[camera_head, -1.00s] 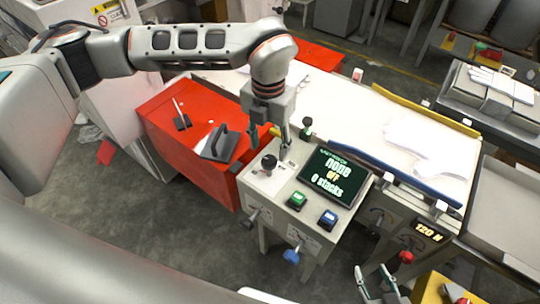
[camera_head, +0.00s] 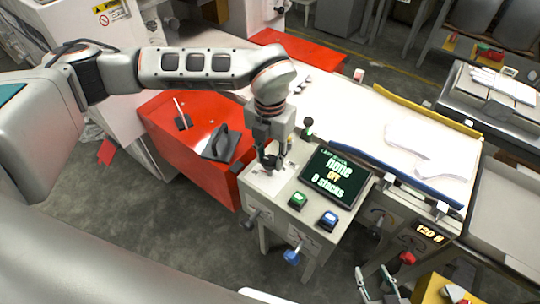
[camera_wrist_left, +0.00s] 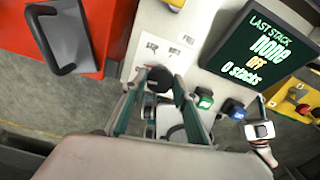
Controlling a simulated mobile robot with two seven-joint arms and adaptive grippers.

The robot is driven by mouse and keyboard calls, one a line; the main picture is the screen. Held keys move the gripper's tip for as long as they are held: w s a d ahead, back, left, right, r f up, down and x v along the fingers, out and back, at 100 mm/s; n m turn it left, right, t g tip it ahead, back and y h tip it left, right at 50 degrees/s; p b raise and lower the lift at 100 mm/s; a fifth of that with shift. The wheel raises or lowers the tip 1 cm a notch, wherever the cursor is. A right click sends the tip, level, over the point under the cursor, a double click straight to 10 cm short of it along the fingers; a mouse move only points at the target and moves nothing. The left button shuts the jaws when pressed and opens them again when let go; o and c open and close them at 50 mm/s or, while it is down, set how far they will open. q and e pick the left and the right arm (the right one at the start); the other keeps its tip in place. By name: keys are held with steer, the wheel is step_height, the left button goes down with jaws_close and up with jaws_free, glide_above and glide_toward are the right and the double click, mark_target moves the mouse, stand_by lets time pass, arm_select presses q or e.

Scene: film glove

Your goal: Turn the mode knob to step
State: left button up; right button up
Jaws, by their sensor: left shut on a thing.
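The mode knob (camera_wrist_left: 158,78) is a black round knob on the pale control panel (camera_head: 255,180). In the wrist view it sits between the two fingers of my left gripper (camera_head: 271,160), which is shut on it from above. In the head view the fingers mostly hide the knob. Small printed labels (camera_wrist_left: 170,46) beside the knob are too small to read surely. The dark screen (camera_head: 333,177) reads "LAST STACK none", "OFF" and "0 stacks". My right gripper (camera_head: 378,285) is at the lower right, away from the panel, with its fingers apart.
A green button (camera_head: 297,200) and a blue button (camera_head: 328,220) sit on the panel in front of the screen. A dark-green knob (camera_head: 308,123) stands behind the panel. A red cabinet (camera_head: 165,125) with a grey handle (camera_head: 221,143) is to the left.

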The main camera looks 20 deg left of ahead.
arm_select(q)
steer(key=shift+m, duration=0.3)
steer(key=shift+r+m+p, duration=0.1)
steer(key=shift+m+p, duration=0.25)
steer(key=shift+m, duration=0.55)
steer(key=m, duration=0.2)
steer(key=shift+m, duration=0.4)
steer(key=m+p, duration=0.1)
steer(key=m, duration=0.2)
steer(key=shift+m, duration=1.7)
steer(key=o, duration=1.1)
